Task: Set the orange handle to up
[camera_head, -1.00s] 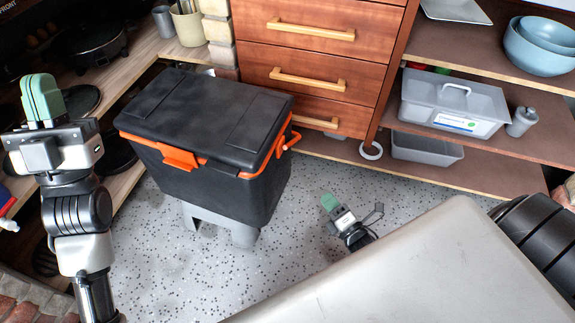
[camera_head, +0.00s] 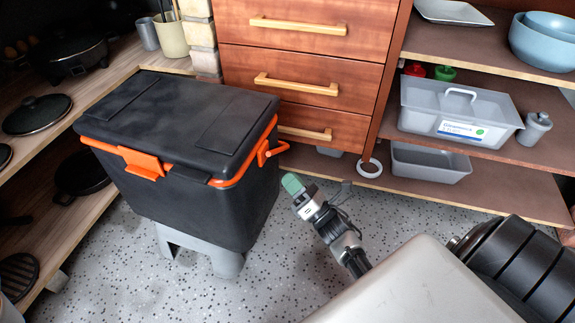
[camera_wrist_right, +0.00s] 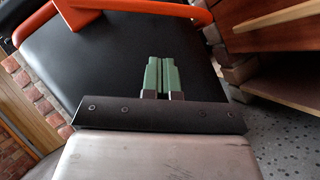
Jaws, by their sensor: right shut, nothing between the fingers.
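A black cooler box (camera_head: 185,180) with an orange rim stands at the left of the head view. Its orange handle (camera_head: 269,151) sticks out from the box's right side, near the rim. In the right wrist view an orange bar of the handle (camera_wrist_right: 140,4) crosses the top of the picture. My right gripper (camera_head: 292,183), with green fingertips, is shut and empty. It is below and slightly right of the handle in the head view, beside the box's dark side wall. In the wrist view its fingertips (camera_wrist_right: 158,60) point toward the bar, apart from it. My left gripper is out of view.
The box rests on a grey stand (camera_head: 225,262). A wooden drawer unit (camera_head: 300,72) stands close behind it. A shelf at right holds a lidded grey bin (camera_head: 455,105) and an open grey tray (camera_head: 430,165). Speckled floor (camera_head: 275,262) is free right of the stand.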

